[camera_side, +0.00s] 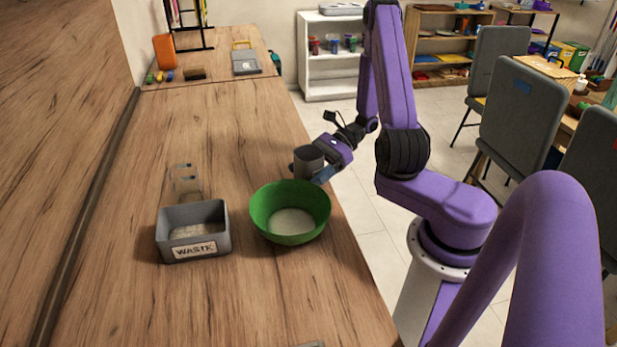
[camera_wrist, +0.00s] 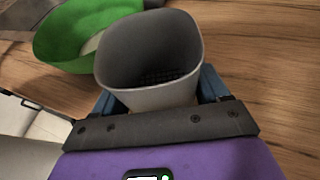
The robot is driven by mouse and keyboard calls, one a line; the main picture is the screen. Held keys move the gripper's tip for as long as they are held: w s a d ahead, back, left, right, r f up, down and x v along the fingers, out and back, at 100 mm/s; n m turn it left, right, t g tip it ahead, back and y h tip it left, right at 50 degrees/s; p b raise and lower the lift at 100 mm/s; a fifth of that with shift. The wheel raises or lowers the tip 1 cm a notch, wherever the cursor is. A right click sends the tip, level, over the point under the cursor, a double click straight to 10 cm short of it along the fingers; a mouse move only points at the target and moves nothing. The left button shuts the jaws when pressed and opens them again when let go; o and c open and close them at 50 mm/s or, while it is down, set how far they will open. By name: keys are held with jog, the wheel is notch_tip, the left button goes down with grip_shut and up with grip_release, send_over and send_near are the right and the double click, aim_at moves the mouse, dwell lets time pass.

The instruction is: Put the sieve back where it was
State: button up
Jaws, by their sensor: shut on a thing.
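The sieve (camera_side: 309,158) is a grey cup, and its dark mesh bottom shows in the wrist view (camera_wrist: 150,50). My gripper (camera_side: 312,172) is shut on the sieve, with blue fingers on both sides of it in the wrist view (camera_wrist: 160,95). The sieve looks roughly upright, beyond the green bowl (camera_side: 262,212) and near the counter's right edge. I cannot tell whether its base touches the counter. The bowl holds pale, fine material; it also shows in the wrist view (camera_wrist: 60,40), partly behind the sieve.
A grey bin labelled WASTE (camera_side: 163,240) stands left of the bowl with pale material inside. Small clear containers (camera_side: 184,178) stand behind it. A black rack (camera_side: 190,45), an orange object (camera_side: 164,51) and a grey scale-like device (camera_side: 246,66) are at the far end. The counter (camera_side: 200,110) between is clear.

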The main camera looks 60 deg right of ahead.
jog(key=shift+f, duration=0.9)
jog(key=shift+f, duration=0.1)
jog(key=o, duration=1.2)
jog(key=shift+c, duration=0.2)
jog(key=shift+s+d+r, duration=0.1)
jog(key=shift+d+r, duration=0.1)
jog(key=v, duration=1.1)
jog(key=shift+d, duration=0.2)
jog(key=shift+s+r, duration=0.1)
